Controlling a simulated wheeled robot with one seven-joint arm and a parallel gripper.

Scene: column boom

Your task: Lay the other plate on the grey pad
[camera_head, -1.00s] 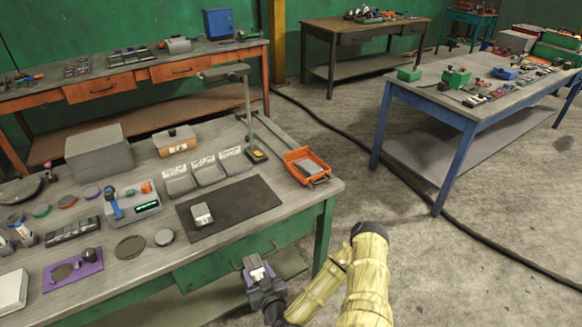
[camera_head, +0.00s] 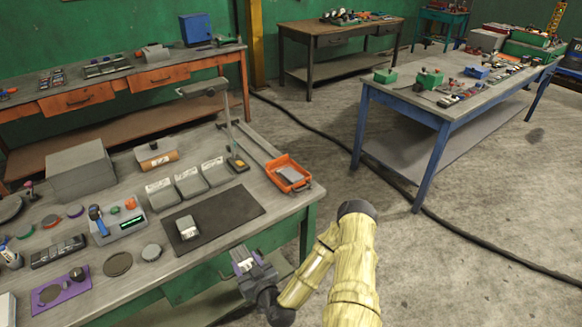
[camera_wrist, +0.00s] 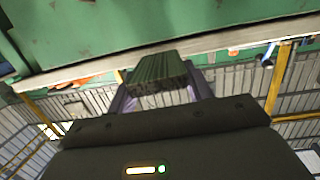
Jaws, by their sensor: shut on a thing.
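The dark grey rectangular pad (camera_head: 242,204) lies flat on the near bench. A small pale-topped block or plate (camera_head: 187,228) rests on its left part. My gripper (camera_head: 243,262) is at the bench's front edge, to the lower right of the pad and apart from it. It is shut on a small ridged plate (camera_wrist: 160,76), which looks greenish in the wrist view, between its purple fingers. A flat grey plate (camera_head: 288,174) lies in the orange tray (camera_head: 302,184) at the bench's right end.
Three labelled grey bins (camera_head: 190,183) stand behind the pad, with a lamp post (camera_head: 228,125) beside them. The pad's right part is bare. A blue-legged table (camera_head: 435,125) stands across the aisle.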

